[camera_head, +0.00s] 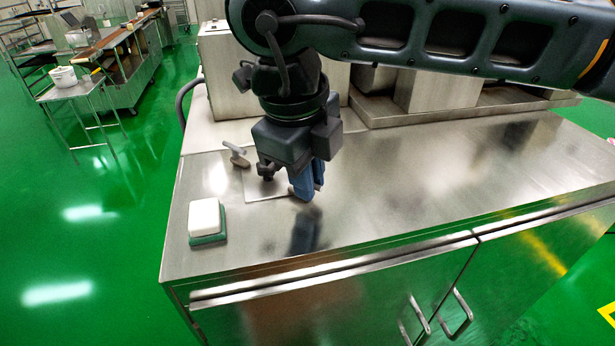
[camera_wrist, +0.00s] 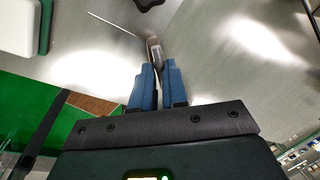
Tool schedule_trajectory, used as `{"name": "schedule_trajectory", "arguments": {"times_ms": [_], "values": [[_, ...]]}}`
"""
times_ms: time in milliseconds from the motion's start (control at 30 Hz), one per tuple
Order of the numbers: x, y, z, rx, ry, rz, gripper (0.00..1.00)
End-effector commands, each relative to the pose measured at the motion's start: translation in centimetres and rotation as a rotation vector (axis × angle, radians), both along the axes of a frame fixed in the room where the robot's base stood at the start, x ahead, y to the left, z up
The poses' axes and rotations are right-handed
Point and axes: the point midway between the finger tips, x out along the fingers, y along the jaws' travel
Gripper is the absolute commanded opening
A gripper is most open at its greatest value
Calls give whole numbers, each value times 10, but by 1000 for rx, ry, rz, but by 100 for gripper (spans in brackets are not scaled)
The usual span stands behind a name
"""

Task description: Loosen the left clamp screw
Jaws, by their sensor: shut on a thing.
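My gripper (camera_head: 303,192) has blue fingers and points down at the steel worktop, at the front right of a thin flat plate (camera_head: 262,186). In the wrist view my gripper (camera_wrist: 157,68) is shut on a small brownish metal handle (camera_wrist: 153,48), which looks like a clamp screw. The fingers hide its lower end. I cannot tell how tight either screw is.
A white block (camera_head: 204,216) on a green base (camera_head: 208,238) sits at the worktop's left front. Steel machine housings (camera_head: 440,88) stand at the back. The worktop (camera_head: 430,190) is clear to the right. A small side table (camera_head: 75,90) stands off to the left.

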Motion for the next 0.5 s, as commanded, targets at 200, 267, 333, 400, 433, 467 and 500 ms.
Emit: {"name": "schedule_trajectory", "arguments": {"times_ms": [200,267,333,400,433,467,500], "values": [[4,-2,-4,-1,-11,117,0],[4,-3,-5,-2,-11,164,0],[5,-3,-5,-2,-12,225,0],[5,-4,-5,-2,-13,290,0],[5,-4,-5,-3,-13,319,0],[5,-4,-4,-3,-13,349,0],[6,-4,-4,-1,-13,386,0]]}}
